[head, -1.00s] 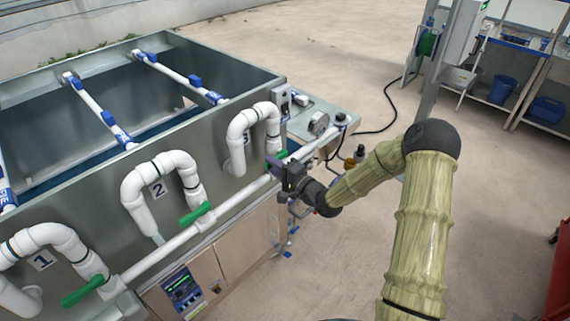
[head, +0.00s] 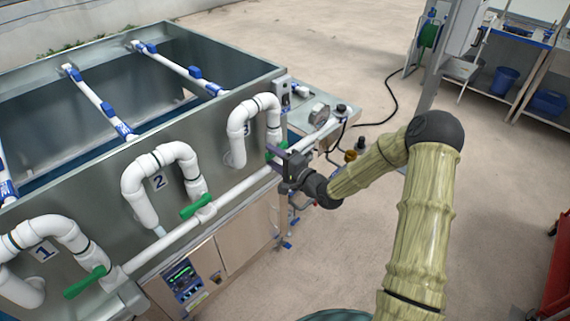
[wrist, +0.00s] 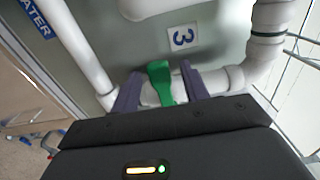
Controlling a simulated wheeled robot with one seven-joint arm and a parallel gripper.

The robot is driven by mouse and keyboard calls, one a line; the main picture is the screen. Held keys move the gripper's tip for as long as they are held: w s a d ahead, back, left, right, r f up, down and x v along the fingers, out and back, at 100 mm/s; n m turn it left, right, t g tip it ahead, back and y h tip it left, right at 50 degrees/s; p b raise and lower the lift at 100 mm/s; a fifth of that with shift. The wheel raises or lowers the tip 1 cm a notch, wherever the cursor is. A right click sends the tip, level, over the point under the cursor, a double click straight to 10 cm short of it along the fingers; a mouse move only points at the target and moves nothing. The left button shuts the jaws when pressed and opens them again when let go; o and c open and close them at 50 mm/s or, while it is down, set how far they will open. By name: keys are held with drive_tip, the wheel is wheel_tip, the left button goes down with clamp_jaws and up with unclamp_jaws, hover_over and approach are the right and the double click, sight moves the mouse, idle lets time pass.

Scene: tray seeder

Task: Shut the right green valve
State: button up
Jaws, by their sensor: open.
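The right green valve (head: 272,151) is a green lever on the white pipe below the number 3 label. In the head view my gripper partly hides it. In the wrist view its green handle (wrist: 160,80) shows at the centre, between the two purple-grey fingers. My gripper (head: 279,153) is open, with one finger on either side of the handle (wrist: 161,90). I cannot tell whether either finger touches it.
Two more green valves sit on the same pipe, at number 2 (head: 195,206) and number 1 (head: 86,282). White bent pipes (head: 162,170) stand out from the grey tank wall. Open floor lies to the right.

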drive_tip(key=b+v, duration=0.3)
drive_tip(key=v, duration=1.4)
drive_tip(key=shift+d, duration=0.15)
wheel_tip(320, 180, down, 6)
drive_tip(key=s+d+n+g+h, duration=0.2)
drive_tip(key=n+g+h, duration=0.4)
drive_tip(key=h, duration=0.2)
drive_tip(key=s+r+n+g+h, duration=0.2)
drive_tip(key=s+r, duration=0.1)
drive_tip(key=s, duration=0.3)
drive_tip(key=s+r+n+g+h, duration=0.1)
drive_tip(key=s+r+g+h, duration=0.1)
drive_tip(key=s+r, duration=0.2)
drive_tip(key=s, duration=0.3)
drive_tip(key=shift+s+n+g, duration=0.2)
drive_tip(key=shift+n+g, duration=0.2)
drive_tip(key=shift+c, duration=0.3)
idle(1.5)
